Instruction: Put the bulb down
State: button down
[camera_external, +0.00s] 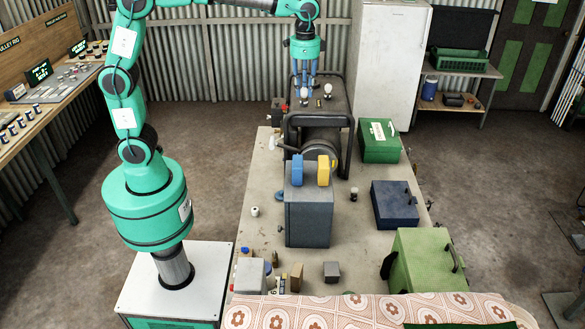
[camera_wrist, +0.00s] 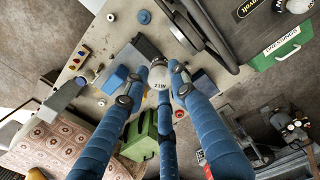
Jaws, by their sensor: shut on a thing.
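My gripper (camera_external: 303,88) has blue fingers and hangs pointing down over the far part of the workbench (camera_external: 262,180). It is shut on a white bulb (camera_external: 303,92), held at the fingertips. In the wrist view the bulb (camera_wrist: 160,76) shows a wattage marking, between the fingertips of my gripper (camera_wrist: 157,84). A second white bulb (camera_external: 327,88) is on the dark generator-like machine (camera_external: 338,105), just right of the held one. It also shows at the top right of the wrist view (camera_wrist: 298,4). Whether the held bulb touches anything below is unclear.
A grey box (camera_external: 309,220) with blue and yellow pieces on top stands mid-bench. Green (camera_external: 380,142), blue (camera_external: 394,205) and light green (camera_external: 427,262) boxes line the right side. Small items crowd the near-left end. Bare bench shows left of the grey box.

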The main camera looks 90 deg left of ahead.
jog(key=s+a+n+p, duration=1)
jog(key=s+a+p, duration=0.45)
jog(key=p, duration=0.25)
jog(key=f, duration=0.5)
jog(key=shift+w+b, duration=0.4)
jog(key=w+a+p, duration=0.1)
jog(key=w+a, duration=0.2)
jog(key=w, duration=0.3)
jog(key=w+a+f+p, duration=0.1)
jog(key=w+a, duration=0.2)
jog(key=w, duration=0.4)
jog(key=shift+w+a+f, duration=0.2)
jog(key=shift+w+a, duration=0.1)
jog(key=shift+w+a+f+p, duration=0.1)
jog(key=shift+w+f+p, duration=0.2)
jog(key=shift+f, duration=0.6)
jog(key=shift+w+a+f+p, duration=0.1)
jog(key=shift+f+p, duration=0.25)
jog(key=shift+f, duration=0.55)
